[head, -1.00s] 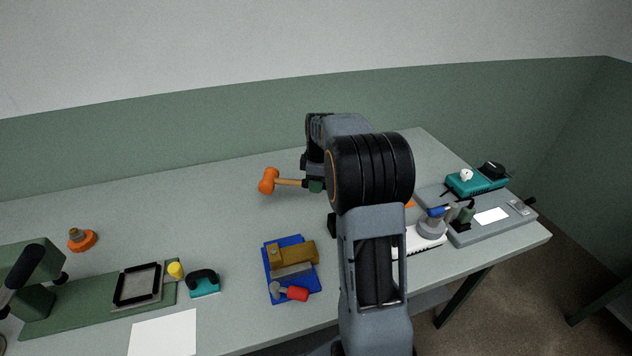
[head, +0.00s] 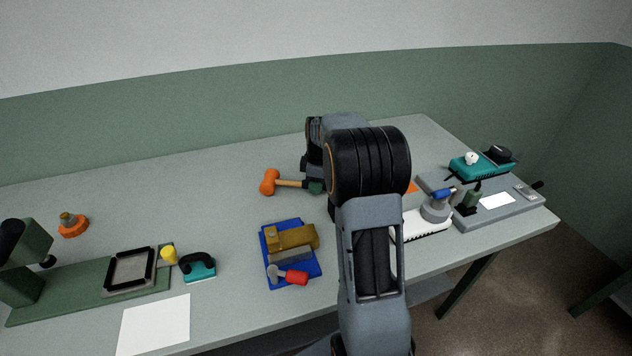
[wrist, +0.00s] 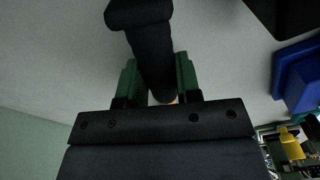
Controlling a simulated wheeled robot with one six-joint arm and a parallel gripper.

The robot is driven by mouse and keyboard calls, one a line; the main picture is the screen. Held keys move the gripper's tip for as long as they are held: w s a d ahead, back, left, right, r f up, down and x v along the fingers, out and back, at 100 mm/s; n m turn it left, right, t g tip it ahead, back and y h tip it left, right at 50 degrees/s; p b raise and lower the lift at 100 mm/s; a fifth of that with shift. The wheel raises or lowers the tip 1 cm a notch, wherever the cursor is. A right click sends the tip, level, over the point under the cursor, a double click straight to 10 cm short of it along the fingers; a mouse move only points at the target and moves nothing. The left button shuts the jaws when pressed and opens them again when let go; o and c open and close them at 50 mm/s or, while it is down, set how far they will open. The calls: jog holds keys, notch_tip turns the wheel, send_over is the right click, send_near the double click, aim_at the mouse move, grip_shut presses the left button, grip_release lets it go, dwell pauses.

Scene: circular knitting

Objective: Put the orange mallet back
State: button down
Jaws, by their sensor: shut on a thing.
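The orange mallet (head: 269,182) is held out sideways to the left of my gripper (head: 315,187), with its orange head at the far left and its wooden handle running right into the jaws. In the wrist view my gripper (wrist: 156,75) is shut on the handle of the mallet (wrist: 153,55), which looks almost black there. The mallet head is at the top of that view. The handle's far end is mostly hidden by the gripper. I cannot tell exactly how high the mallet is above the table.
A blue tray (head: 267,272) with a brass block, a grey piece and a red-handled hammer lies in front of the mallet. A teal-based black-handled tool (head: 198,266) and a green fixture (head: 60,302) stand left. Right are a white-based device (head: 426,228) and a teal box (head: 482,166).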

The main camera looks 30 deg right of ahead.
jog(key=c, duration=0.7)
grip_release()
jog(key=shift+c, duration=0.2)
jog(key=shift+r, duration=0.1)
notch_tip(320, 180, up, 14)
jog(key=p, duration=0.1)
jog(key=shift+s+d, duration=0.25)
jog(key=shift+d, duration=0.05)
jog(key=shift+a+f, duration=0.1)
jog(key=shift+f, duration=0.1)
